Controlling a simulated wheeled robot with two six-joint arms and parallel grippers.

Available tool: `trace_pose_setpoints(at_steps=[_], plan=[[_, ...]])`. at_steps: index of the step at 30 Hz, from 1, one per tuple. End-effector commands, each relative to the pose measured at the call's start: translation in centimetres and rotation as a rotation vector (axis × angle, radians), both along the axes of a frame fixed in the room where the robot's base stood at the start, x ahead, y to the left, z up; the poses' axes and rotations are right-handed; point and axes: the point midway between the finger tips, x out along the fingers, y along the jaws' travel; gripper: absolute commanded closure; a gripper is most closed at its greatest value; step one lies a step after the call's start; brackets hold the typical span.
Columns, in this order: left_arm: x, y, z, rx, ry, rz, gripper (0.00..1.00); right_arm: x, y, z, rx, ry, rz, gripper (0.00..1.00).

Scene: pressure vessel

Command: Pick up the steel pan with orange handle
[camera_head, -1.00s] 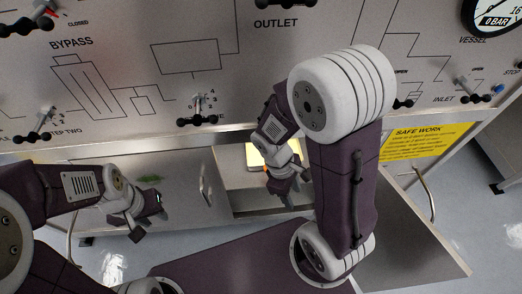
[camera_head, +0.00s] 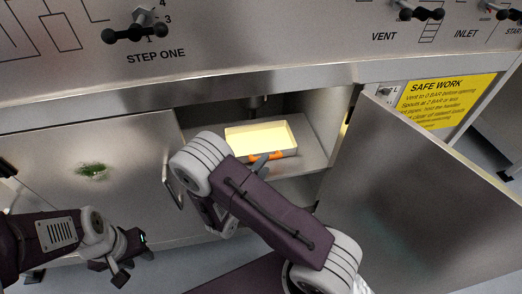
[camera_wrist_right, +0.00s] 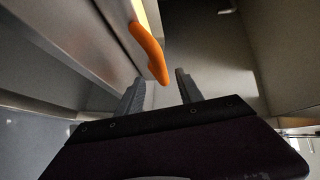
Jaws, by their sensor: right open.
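The steel pan (camera_head: 290,133) is a shallow rectangular tray with a bright pale-yellow inside. It sits in the open cabinet under the panel, and its orange handle (camera_head: 276,155) faces the front edge. In the right wrist view the orange handle (camera_wrist_right: 150,52) hangs beyond the fingertips, roughly above the gap between them. My right gripper (camera_wrist_right: 160,92) is open and empty, close to the handle but not closed on it. In the head view my right arm mostly hides it. My left gripper (camera_head: 128,262) is at the lower left, away from the pan; its jaws are unclear.
The right cabinet door (camera_head: 410,190) stands open beside the opening. The left door (camera_head: 90,185) has a green mark and a handle.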

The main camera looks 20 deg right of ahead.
Motion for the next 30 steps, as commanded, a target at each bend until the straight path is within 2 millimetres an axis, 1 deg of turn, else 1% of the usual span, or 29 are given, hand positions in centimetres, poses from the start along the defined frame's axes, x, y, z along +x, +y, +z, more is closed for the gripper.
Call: trace_pose_setpoints(at_steps=[4,8,12,19,20,21,23,24,25,30], plan=[[0.0,0.0,-0.6,0.0,0.0,0.0,0.64,0.3,-0.6,-0.3,0.001,0.0,-0.001,0.57],[0.0,0.0,-2.3,0.0,0.0,0.0,0.64,1.6,-2.7,-0.8,0.002,-0.003,-0.008,0.57],[0.0,0.0,-2.8,0.0,0.001,0.0,0.64,2.8,-4.1,-0.8,0.002,-0.002,-0.004,0.57],[0.0,0.0,-2.7,0.0,0.0,0.0,0.64,3.0,-4.4,-0.6,0.001,0.0,0.0,0.57],[0.0,0.0,-2.7,0.0,0.0,0.0,0.64,3.0,-4.3,-0.6,0.002,0.0,0.0,0.59],[0.0,0.0,-2.7,0.0,0.0,0.0,0.64,3.0,-4.3,-0.6,0.002,0.0,0.0,0.71],[0.0,0.0,-2.7,0.0,0.0,0.0,0.64,3.0,-4.3,-0.6,0.002,0.0,0.0,0.87],[0.0,0.0,-2.7,0.0,0.0,0.0,0.64,3.0,-4.3,-0.6,0.002,0.0,0.0,0.98],[0.0,0.0,-2.7,0.0,0.0,0.0,0.64,3.0,-4.3,-0.6,0.002,0.0,0.0,1.0],[0.0,0.0,-2.7,0.0,0.0,0.0,0.64,3.0,-4.3,-0.6,0.001,0.0,-0.001,1.0]])
